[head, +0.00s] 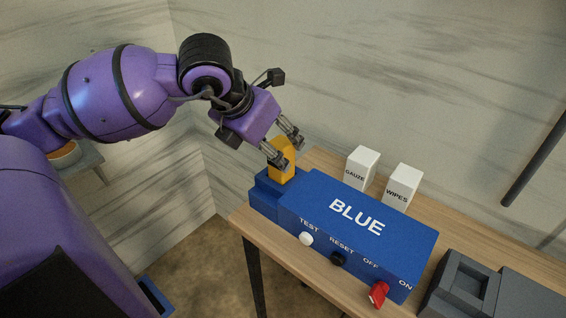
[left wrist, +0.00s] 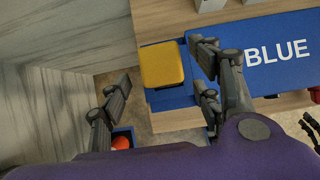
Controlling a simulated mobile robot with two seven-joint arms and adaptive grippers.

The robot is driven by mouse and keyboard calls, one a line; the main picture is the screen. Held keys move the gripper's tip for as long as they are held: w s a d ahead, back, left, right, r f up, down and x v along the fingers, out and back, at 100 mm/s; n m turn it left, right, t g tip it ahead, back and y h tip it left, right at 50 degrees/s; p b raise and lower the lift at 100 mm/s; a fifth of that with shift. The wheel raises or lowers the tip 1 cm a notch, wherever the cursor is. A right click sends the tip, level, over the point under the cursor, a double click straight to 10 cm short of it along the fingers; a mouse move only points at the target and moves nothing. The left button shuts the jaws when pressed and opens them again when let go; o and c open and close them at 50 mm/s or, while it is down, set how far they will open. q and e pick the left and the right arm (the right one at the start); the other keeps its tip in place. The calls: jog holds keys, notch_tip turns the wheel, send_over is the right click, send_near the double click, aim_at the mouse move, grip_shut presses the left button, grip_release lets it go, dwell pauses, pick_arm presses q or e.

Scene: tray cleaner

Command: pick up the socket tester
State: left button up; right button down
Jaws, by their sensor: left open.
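A yellow block (head: 283,172), which I take to be the socket tester, stands upright in the low left end of the blue box (head: 330,212) marked BLUE. It also shows in the left wrist view (left wrist: 161,65), seen from above. My left gripper (head: 286,149) is at the top of the yellow block, with its fingers spread. In the left wrist view, the open fingers (left wrist: 163,82) appear on either side of the block. Whether they touch it I cannot tell.
The blue box has a white TEST button (head: 306,239), a black RESET button (head: 338,258) and a red switch (head: 378,294). White GAUZE (head: 363,166) and WIPES (head: 403,186) boxes stand behind it. A dark grey device (head: 462,290) is at the right. A blue bin (left wrist: 124,131) holds something red.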

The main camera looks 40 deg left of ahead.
pick_arm(q)
jog(key=x, duration=0.4)
jog(key=shift+d, duration=0.2)
jog(key=shift+c, duration=0.4)
jog(key=shift+r, duration=0.1)
jog(key=c, duration=1.3)
